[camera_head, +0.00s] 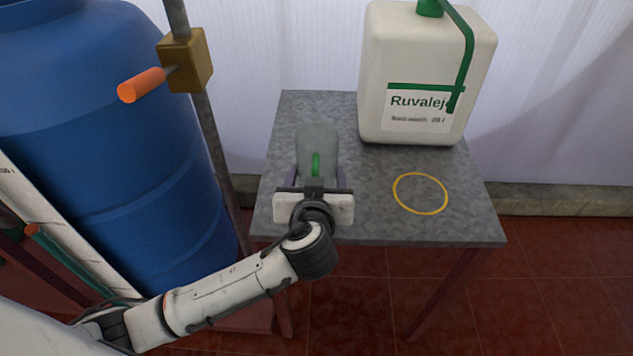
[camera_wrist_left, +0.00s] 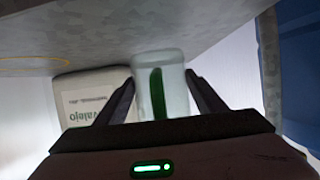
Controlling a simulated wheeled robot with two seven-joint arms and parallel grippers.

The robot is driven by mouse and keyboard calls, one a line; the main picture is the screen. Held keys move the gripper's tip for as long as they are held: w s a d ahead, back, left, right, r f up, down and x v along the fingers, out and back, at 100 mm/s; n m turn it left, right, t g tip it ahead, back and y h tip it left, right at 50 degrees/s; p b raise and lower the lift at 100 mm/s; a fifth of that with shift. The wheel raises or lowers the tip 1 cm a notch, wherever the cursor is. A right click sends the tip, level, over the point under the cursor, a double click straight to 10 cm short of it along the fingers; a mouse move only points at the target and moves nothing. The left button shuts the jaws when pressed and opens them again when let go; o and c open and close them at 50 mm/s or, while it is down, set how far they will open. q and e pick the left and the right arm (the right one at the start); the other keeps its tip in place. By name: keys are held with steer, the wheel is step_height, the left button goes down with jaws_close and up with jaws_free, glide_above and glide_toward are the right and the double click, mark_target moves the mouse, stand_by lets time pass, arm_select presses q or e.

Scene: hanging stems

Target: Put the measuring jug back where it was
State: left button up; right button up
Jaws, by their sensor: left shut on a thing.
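The measuring jug (camera_head: 317,140) is a translucent grey-green vessel with a green strip on its side. It is at the left part of the grey table (camera_head: 370,225). My left gripper (camera_head: 316,176) is shut on the jug, with one finger on each side. In the left wrist view the jug (camera_wrist_left: 176,72) shows between the two fingers of the gripper (camera_wrist_left: 160,92). I cannot tell whether its base touches the table. A yellow ring (camera_head: 446,194) is marked on the table to the right of the jug, with nothing in it. My right gripper is not in view.
A large white canister (camera_head: 425,65) with a green cap and strap stands at the back right of the table. A blue barrel (camera_head: 100,130) and a metal post (camera_head: 210,135) with an orange handle (camera_head: 142,85) are on the left. The table's front right is clear.

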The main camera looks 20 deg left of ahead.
mark_target(316, 170)
arm_select(q)
steer(key=shift+f, duration=0.95)
steer(key=shift+f, duration=0.2)
steer(key=o, duration=1.1)
steer(key=shift+r, duration=0.25)
steer(key=shift+s+d, duration=0.1)
steer(key=shift+s, duration=0.15)
steer(key=v, duration=1.1)
steer(key=shift+s, duration=0.2)
